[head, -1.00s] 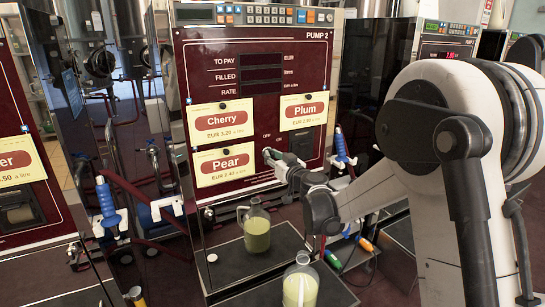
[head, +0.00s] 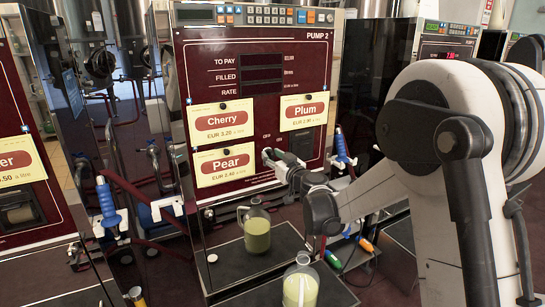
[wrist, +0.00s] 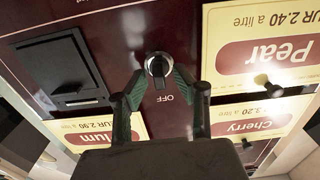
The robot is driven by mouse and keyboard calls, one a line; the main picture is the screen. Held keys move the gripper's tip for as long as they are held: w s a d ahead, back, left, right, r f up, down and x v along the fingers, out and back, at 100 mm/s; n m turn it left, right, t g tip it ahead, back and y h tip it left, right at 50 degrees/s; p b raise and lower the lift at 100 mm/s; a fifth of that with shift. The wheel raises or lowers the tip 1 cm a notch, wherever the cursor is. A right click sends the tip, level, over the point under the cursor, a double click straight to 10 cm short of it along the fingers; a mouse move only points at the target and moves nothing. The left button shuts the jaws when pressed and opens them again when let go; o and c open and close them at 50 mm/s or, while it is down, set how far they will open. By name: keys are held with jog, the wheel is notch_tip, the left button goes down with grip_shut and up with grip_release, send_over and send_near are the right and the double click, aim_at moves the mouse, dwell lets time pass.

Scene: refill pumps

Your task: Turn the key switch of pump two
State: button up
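Pump two (head: 300,60) is the dark red panel marked "PUMP 2" in the middle of the head view. Its key switch (wrist: 158,64) shows in the wrist view as a round silver ring with a dark key, beside an upside-down OFF label. In the head view, my gripper hides the switch below the OFF and ON labels. My gripper (wrist: 159,76) has its two green-padded fingers apart, one on each side of the switch. I cannot tell whether they touch it. My gripper also shows against the panel in the head view (head: 269,157).
Cherry (head: 220,121), Plum (head: 303,114) and Pear (head: 225,165) price cards surround the switch area. A yellow-green jug (head: 257,232) stands on the tray below, and another jug (head: 300,285) stands nearer. Blue nozzles hang on both sides (head: 107,205) (head: 341,146).

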jog(key=v, duration=1.2)
jog(key=s+d+r+g+h+p, duration=0.1)
jog(key=s+d+r+g+p, duration=0.1)
jog(key=s+r, duration=0.35)
jog(key=s+d+r+g+p, duration=0.1)
jog(key=s+r+g+p, duration=0.15)
jog(key=s, duration=0.65)
jog(key=s+d+m+g+h+p, duration=0.2)
jog(key=s+d, duration=0.5)
jog(key=s, duration=0.5)
jog(key=s+d+m+g+h+p, duration=0.2)
jog(key=s+d+h, duration=0.4)
jog(key=s, duration=0.5)
jog(key=d+m+p, duration=0.1)
jog(key=d+m, duration=0.1)
jog(key=shift+s+d+f+p, duration=0.25)
jog(key=shift+s+f+p, duration=0.05)
jog(key=shift+s+f, duration=0.1)
